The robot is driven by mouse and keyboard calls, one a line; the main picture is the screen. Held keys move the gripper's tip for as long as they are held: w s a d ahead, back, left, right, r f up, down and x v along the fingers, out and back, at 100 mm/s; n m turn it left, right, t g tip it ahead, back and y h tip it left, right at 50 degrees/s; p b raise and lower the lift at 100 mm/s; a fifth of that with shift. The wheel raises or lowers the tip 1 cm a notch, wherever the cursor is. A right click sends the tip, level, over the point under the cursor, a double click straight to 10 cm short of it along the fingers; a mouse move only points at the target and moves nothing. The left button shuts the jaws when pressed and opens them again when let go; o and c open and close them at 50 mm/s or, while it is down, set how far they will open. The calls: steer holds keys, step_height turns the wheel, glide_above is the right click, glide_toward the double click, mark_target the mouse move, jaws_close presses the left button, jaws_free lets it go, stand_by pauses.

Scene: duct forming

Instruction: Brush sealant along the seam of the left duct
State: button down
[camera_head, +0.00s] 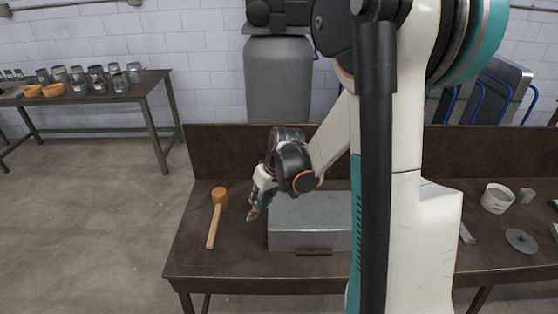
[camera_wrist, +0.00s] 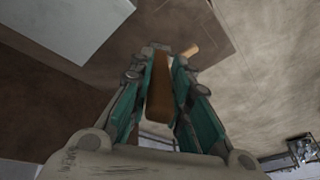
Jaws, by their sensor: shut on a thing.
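The left duct (camera_head: 310,222) is a grey sheet-metal box lying on the brown workbench. Its right end is hidden behind my arm, and I cannot make out its seam. It also shows as a pale surface in the wrist view (camera_wrist: 75,25). My gripper (camera_head: 254,211) is just off the duct's left end, pointing down. In the wrist view, my gripper (camera_wrist: 165,65) is shut on a brown wooden handle (camera_wrist: 159,95), which looks like that of the brush. The brush's tip is small and partly hidden by the fingers. I cannot tell whether it touches anything.
A mallet (camera_head: 216,215) with an orange head lies on the workbench (camera_head: 190,258) left of my gripper. A white tub (camera_head: 497,198), a small grey block (camera_head: 525,195) and a grey disc (camera_head: 521,240) are at the right. A back panel (camera_head: 220,150) rises behind the bench.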

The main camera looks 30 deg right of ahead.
steer(key=s+d+r+p, duration=0.1)
steer(key=d+r+p, duration=0.4)
steer(key=r, duration=0.1)
steer(key=f+b, duration=0.1)
steer(key=f, duration=0.1)
steer(key=d+f+b, duration=0.1)
steer(key=f, duration=0.2)
steer(key=shift+s+d, duration=0.1)
steer(key=shift+s, duration=0.1)
